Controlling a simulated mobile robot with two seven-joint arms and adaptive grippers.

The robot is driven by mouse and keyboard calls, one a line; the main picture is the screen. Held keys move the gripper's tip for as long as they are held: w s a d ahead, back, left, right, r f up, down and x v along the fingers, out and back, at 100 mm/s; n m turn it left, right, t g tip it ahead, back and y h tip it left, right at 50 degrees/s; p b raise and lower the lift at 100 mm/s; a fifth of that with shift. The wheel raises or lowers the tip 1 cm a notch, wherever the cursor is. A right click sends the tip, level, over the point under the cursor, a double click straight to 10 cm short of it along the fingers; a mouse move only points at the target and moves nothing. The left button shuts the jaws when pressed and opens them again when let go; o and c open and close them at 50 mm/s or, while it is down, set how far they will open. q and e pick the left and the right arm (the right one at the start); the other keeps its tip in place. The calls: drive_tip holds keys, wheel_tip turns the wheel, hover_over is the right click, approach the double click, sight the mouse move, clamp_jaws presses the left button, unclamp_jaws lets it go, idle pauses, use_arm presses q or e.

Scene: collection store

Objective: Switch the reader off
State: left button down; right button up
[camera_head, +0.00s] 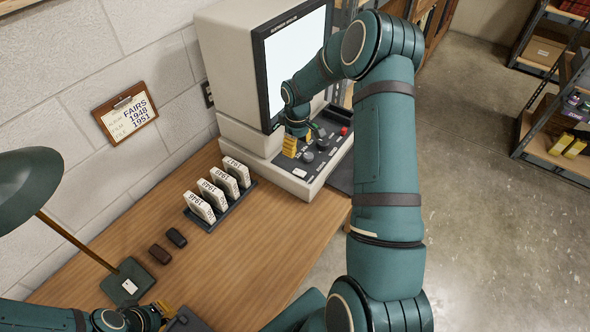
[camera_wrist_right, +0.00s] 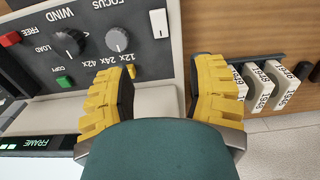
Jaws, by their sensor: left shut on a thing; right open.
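The reader (camera_head: 235,75) is a cream machine on the desk with a bright, lit screen (camera_head: 290,62). Its dark control panel (camera_wrist_right: 195,28) carries knobs, a red button, a green button and a plain white block (camera_wrist_right: 159,23), perhaps a switch. My right gripper (camera_wrist_right: 163,85) is open and empty over the panel's front edge; the white block lies beyond the gap between its fingers, apart from them. It also shows in the head view (camera_head: 297,145), partly hidden by its arm. My left gripper (camera_head: 164,311), at the bottom left, is shut on a dark thing (camera_head: 187,321), mostly cut off.
A rack of labelled white boxes (camera_head: 212,218) stands left of the reader. Two small dark items (camera_head: 168,246) lie near a green lamp (camera_head: 130,284). A clipboard (camera_head: 126,117) hangs on the wall. The desk (camera_head: 230,262) is clear in front of the rack. Shelves stand far right.

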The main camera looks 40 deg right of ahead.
sight(297, 171)
wheel_tip(297, 171, down, 12)
drive_tip(key=shift+r, duration=0.25)
clamp_jaws()
idle(0.3)
